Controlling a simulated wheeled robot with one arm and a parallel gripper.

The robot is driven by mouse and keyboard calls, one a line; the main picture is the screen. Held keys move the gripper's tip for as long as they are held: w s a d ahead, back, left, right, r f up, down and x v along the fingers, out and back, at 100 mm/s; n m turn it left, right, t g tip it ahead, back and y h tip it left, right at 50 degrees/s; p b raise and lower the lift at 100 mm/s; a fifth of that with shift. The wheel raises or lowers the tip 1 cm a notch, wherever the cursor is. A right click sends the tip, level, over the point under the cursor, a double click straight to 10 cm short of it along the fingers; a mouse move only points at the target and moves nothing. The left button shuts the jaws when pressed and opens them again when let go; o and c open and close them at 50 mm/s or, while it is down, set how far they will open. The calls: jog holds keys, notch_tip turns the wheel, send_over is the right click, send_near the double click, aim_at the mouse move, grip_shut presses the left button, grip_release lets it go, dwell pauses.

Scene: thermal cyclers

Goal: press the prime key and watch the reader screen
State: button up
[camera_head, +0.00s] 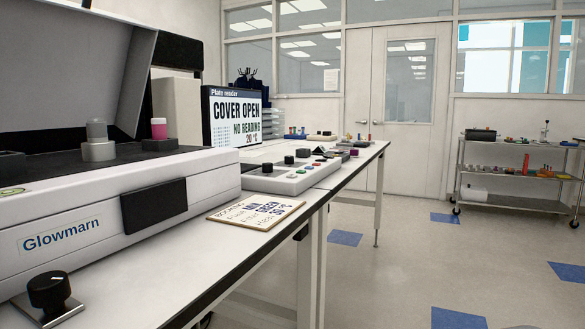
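The reader screen (238,106) stands at the back of the bench, left of centre. It is headed "Plate reader" and shows "COVER OPEN", "NO READING" and "20 °C". A low pale control panel (262,182) lies on the bench in front of the screen, with black knobs and several small coloured keys (309,168). The key labels are too small to read, so I cannot tell which is the prime key. A white machine marked "Glowmarn" (100,222) fills the near left, its grey lid (70,60) raised. My gripper is not in view.
A small printed card (257,212) lies near the bench's front edge. A black knob (49,291) on a metal plate sits at the near left. The floor right of the bench is open, towards a closed door (409,95).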

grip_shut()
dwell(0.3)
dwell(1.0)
